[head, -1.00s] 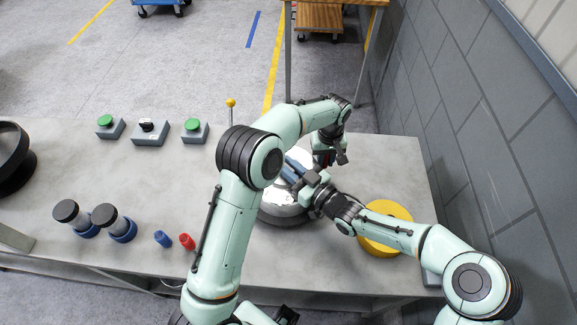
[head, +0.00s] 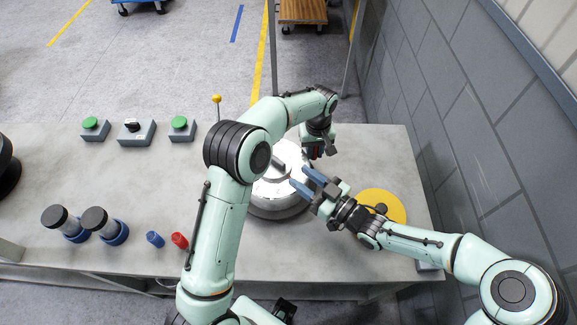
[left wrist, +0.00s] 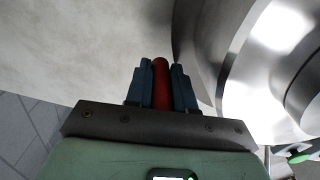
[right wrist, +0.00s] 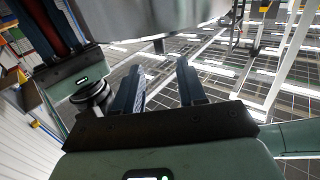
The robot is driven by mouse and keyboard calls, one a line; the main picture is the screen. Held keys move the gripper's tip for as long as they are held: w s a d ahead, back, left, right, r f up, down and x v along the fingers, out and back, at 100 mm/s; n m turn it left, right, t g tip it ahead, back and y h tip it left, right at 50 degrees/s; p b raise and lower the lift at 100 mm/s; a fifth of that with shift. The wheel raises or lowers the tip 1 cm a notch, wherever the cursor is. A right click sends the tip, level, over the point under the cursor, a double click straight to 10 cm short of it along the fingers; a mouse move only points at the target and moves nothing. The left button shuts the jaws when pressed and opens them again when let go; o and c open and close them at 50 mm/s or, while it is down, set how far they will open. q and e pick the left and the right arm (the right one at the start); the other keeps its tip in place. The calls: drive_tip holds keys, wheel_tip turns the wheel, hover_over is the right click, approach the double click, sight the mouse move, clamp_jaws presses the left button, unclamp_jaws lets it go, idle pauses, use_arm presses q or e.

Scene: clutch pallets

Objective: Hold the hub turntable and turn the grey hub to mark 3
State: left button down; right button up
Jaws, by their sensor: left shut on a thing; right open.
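The hub turntable (head: 268,211) is a round unit with a dark lower rim near the table's right end. The shiny grey hub (head: 290,157) sits on it, with a dark bar across its top; my left arm partly covers it. My left gripper (head: 314,151) is beside the turntable's far right side. It is shut on a red handle (left wrist: 161,84), seen between its blue fingers in the left wrist view. My right gripper (head: 306,183) is open and empty at the hub's near right side, fingers pointing towards it. I cannot read any marks.
A yellow disc (head: 385,203) lies right of the turntable, under my right forearm. Dark-capped cylinders (head: 65,222) and blue (head: 155,239) and red (head: 180,240) pieces stand front left.

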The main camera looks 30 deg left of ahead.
use_arm(q)
drive_tip(key=shift+r, duration=0.1)
use_arm(e)
drive_tip(key=shift+s+d, duration=0.2)
drive_tip(key=shift+d, duration=1.3)
use_arm(q)
drive_tip(key=c, duration=0.9)
unclamp_jaws()
wheel_tip(320, 180, up, 13)
drive_tip(key=shift+r+p, duration=0.15)
drive_tip(key=shift+p, duration=0.75)
use_arm(e)
drive_tip(key=r, duration=0.1)
drive_tip(key=w+r, duration=0.1)
drive_tip(key=shift+r, duration=0.35)
use_arm(q)
drive_tip(key=shift+s, duration=0.1)
use_arm(e)
drive_tip(key=shift+s, duration=0.15)
